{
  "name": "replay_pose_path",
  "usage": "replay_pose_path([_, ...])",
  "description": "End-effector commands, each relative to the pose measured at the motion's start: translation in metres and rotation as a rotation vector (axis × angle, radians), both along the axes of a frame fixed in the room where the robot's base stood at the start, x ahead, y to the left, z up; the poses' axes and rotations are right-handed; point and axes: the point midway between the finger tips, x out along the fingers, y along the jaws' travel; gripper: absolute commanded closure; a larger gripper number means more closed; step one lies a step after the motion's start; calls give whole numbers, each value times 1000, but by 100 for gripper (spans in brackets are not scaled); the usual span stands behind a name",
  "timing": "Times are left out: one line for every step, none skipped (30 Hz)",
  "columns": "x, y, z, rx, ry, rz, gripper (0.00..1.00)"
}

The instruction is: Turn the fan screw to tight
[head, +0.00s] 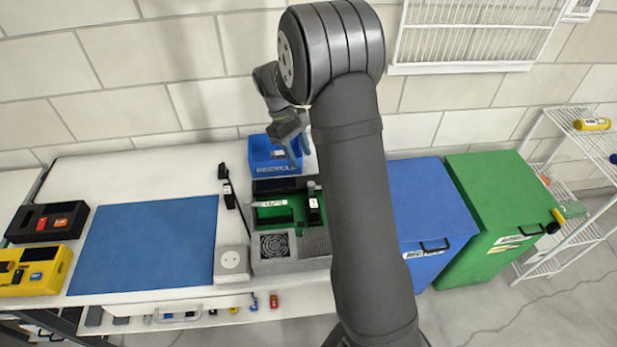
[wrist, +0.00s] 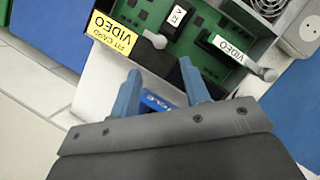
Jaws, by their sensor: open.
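The grey computer case (head: 262,267) stands open on the white table, with a green board (head: 268,217) inside. Its round fan (head: 274,245) sits at the near left corner of the case. The fan (wrist: 268,4) also shows, cut off, at the top edge of the wrist view. I cannot pick out the fan screw in either view. My gripper (head: 298,150) is above the blue recycle bin (head: 262,153), behind the case. In the wrist view my gripper (wrist: 160,72) has its blue fingers apart with nothing held between them.
A card with a yellow VIDEO label (wrist: 112,30) and a white-labelled VIDEO card (wrist: 226,48) are at the case. A socket box (head: 232,261) stands left of it, beside a blue mat (head: 150,240). Large blue (head: 430,205) and green (head: 505,195) bins stand right.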

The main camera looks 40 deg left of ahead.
Motion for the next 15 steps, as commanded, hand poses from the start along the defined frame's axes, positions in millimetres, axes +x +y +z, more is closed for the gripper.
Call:
replay_pose_path([0, -5, -11, -4, 2, -1, 58])
replay_pose_path([0, -8, -17, -3, 2, -1, 58])
replay_pose_path([0, -11, -25, -3, 2, -1, 58])
replay_pose_path([-1, -14, -31, -3, 2, -1, 58])
replay_pose_path([0, -16, -37, -3, 2, -1, 58])
replay_pose_path([0, -19, -44, -3, 1, -2, 58])
replay_pose_path([0, -21, -49, -3, 1, -2, 58])
replay_pose_path([0, -23, -54, -2, 1, -2, 58])
replay_pose_path([0, -25, -59, -2, 1, -2, 58])
replay_pose_path([0, -27, -63, -1, 1, -1, 58])
replay_pose_path([0, -28, -67, -1, 1, -2, 58])
replay_pose_path([0, -30, -71, -2, 1, -2, 58])
replay_pose_path([0, -31, -73, -1, 1, -2, 58])
replay_pose_path([0, -31, -76, 0, 1, -1, 58])
replay_pose_path([0, -32, -78, 0, 1, -1, 58])
